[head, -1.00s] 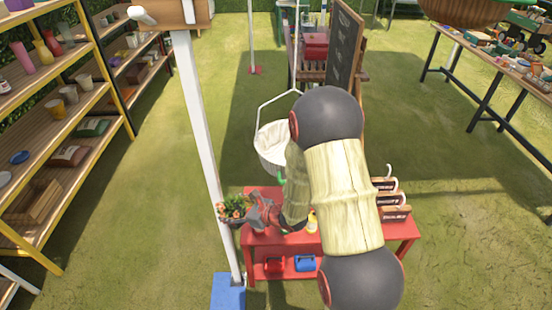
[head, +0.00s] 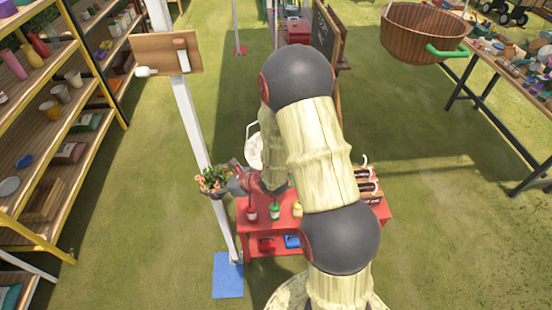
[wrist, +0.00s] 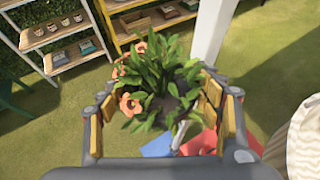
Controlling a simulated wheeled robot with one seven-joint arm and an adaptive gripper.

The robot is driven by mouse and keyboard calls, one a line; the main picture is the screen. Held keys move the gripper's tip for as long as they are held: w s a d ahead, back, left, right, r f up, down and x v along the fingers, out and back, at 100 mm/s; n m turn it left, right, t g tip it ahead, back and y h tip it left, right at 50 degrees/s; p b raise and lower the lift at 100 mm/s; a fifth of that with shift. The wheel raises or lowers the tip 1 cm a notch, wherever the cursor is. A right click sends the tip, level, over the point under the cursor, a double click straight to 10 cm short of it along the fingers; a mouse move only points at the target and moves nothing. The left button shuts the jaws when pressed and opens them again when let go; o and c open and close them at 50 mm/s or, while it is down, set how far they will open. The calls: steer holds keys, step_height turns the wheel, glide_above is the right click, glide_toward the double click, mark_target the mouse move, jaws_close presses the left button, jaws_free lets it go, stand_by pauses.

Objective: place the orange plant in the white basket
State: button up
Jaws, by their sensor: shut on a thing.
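The orange plant (head: 214,180), with orange flowers and green leaves in a dark pot, is held in the air at the left end of the red table. My gripper (head: 234,182) is shut on it. In the wrist view the plant (wrist: 155,80) sits between the two fingers of the gripper (wrist: 165,105), leaves rising above them. The white basket (head: 253,146) stands behind the table, to the right of the plant and apart from it. My arm hides most of it. Its pale ribbed side (wrist: 304,140) shows at the right edge of the wrist view.
A white post (head: 190,110) on a blue base (head: 228,275) stands close beside the plant. Bottles (head: 274,211) stand on the red table (head: 243,228). A brown basket (head: 425,38) hangs at upper right. Shelves (head: 45,130) line the left. Grass is open on the right.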

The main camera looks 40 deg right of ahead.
step_height(320, 180, up, 2)
steer(key=shift+r+p, duration=0.2)
steer(key=shift+p, duration=0.6)
steer(key=shift+f+b, duration=0.2)
steer(key=shift+b, duration=0.1)
